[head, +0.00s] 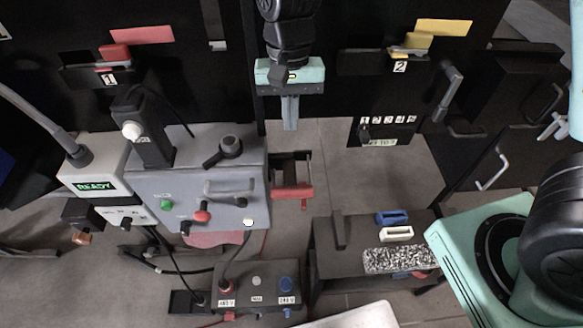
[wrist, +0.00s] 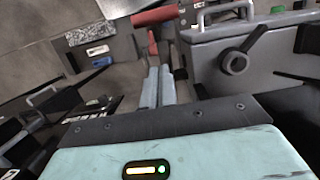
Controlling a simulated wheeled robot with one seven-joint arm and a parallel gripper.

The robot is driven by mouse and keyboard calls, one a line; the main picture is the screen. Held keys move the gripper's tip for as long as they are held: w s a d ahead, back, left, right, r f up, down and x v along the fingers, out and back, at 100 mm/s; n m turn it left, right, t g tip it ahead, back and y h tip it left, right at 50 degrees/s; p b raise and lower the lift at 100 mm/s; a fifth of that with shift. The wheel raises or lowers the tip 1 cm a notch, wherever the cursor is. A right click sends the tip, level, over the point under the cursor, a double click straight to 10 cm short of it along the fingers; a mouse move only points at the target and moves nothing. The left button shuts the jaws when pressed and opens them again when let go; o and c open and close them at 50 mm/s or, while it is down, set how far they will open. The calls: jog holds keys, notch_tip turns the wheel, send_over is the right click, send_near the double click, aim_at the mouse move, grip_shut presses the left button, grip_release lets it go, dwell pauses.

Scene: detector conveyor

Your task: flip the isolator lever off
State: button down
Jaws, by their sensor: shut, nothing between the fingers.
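The red-handled lever (head: 291,192), which looks like the isolator lever, sticks out from the right side of the grey control box (head: 150,192). Its red bar points toward the head camera side, below dark side arms. In the wrist view the red handle (wrist: 155,15) shows just beyond the fingertips. My gripper (head: 290,126) is shut and empty, pointing down above and behind the lever, apart from it in the head view. In the wrist view my gripper (wrist: 158,72) has its two pale fingers together; whether they touch the lever's arm cannot be told.
A black rotary lever (head: 229,148) sits on the box top, left of my gripper. A pedestal with red and blue buttons (head: 255,288) stands below. A dark bench (head: 335,262) holds small blocks at right. Black cabinets numbered 1 and 2 stand behind.

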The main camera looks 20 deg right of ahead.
jog(key=s+a+f+p, duration=0.1)
jog(key=s+f+p, duration=0.2)
jog(key=f, duration=0.7)
jog(key=shift+s+f+p, duration=0.3)
jog(key=shift+s+f, duration=0.05)
jog(key=shift+s, duration=0.65)
jog(key=shift+f, duration=0.15)
